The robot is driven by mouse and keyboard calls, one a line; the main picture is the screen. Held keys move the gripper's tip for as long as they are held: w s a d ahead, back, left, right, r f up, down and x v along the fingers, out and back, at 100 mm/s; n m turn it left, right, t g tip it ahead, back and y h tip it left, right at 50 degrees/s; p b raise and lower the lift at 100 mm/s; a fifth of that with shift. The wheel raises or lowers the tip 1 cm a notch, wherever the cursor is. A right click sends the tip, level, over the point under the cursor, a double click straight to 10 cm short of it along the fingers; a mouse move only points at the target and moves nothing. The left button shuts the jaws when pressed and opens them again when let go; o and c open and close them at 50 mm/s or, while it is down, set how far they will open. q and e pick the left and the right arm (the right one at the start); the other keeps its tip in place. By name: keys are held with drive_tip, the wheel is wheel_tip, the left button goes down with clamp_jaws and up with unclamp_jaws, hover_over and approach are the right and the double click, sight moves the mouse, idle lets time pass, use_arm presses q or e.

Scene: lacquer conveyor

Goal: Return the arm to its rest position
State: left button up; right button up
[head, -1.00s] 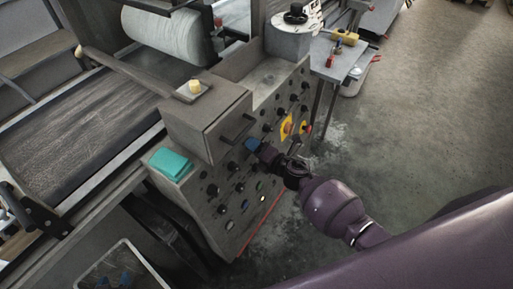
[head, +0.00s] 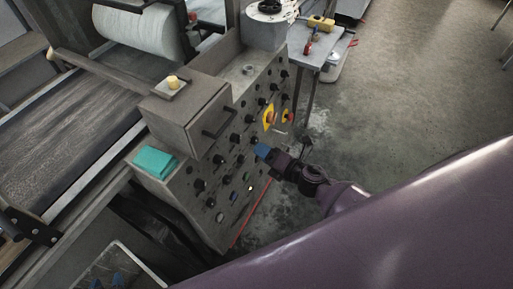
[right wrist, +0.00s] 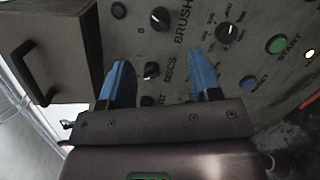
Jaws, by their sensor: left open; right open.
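My right arm (head: 340,196) is purple and reaches from the lower right toward the grey control panel (head: 190,207). Its blue-tipped right gripper (head: 262,150) is in front of the panel's right part. In the right wrist view the two blue fingers of this gripper (right wrist: 160,80) are wide apart, with nothing between them. Knobs and the panel face show behind them; I cannot tell the exact gap to the panel.
The panel carries black knobs, a yellow-backed switch (head: 269,117) and a red button (head: 288,116). A black handle (head: 217,124) sticks out of the box (head: 186,115). A teal cloth (head: 155,162) lies on the ledge. The floor (head: 400,90) at right is open.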

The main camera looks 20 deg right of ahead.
drive_tip(key=shift+s+d+r, duration=0.1)
drive_tip(key=shift+s, duration=0.1)
idle(0.5)
drive_tip(key=s+d+r+m+h, duration=0.2)
drive_tip(key=d+m+h, duration=0.3)
drive_tip(key=m, duration=1.3)
drive_tip(key=s+d+f+m+g+h, duration=0.1)
drive_tip(key=s+f+m+g+h, duration=0.1)
drive_tip(key=s+m, duration=0.6)
drive_tip(key=s+f+g, duration=0.1)
drive_tip(key=s+f, duration=0.1)
drive_tip(key=s, duration=0.5)
drive_tip(key=shift+s+f+m, duration=0.3)
drive_tip(key=shift+f+m, duration=0.1)
